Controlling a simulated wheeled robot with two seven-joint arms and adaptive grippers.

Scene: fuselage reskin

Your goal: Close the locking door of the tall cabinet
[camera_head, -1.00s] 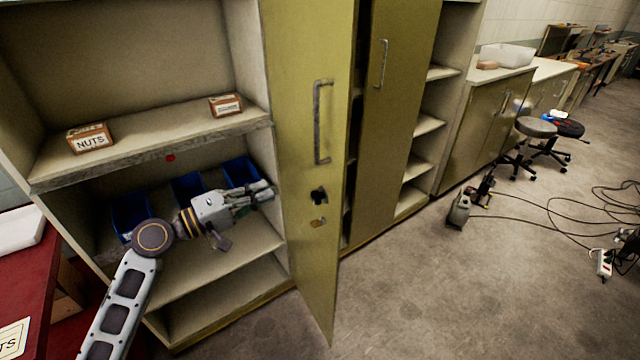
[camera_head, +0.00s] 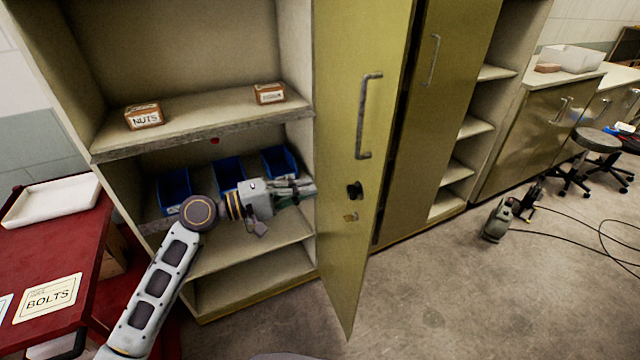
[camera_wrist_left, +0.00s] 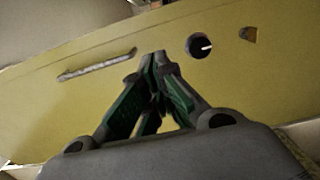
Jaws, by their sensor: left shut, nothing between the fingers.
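The tall cabinet (camera_head: 205,145) stands ahead with its open shelves showing. Its yellow-green locking door (camera_head: 345,215) stands open, swung out to the right of the shelves. The door carries a long metal handle (camera_head: 368,115) and a dark lock knob (camera_head: 354,190). My left gripper (camera_head: 310,187) is shut and empty, in front of the shelf opening with its tips close to the door. In the left wrist view the shut fingers (camera_wrist_left: 160,60) point at the door face (camera_wrist_left: 100,100), between the handle (camera_wrist_left: 97,65) and the lock (camera_wrist_left: 200,46). I cannot tell whether they touch it. My right gripper is not in view.
A nuts box (camera_head: 144,116) and another small box (camera_head: 269,94) sit on the shelf. Blue bins (camera_head: 228,172) stand below. A red table (camera_head: 60,255) with a white tray (camera_head: 52,200) is at left.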

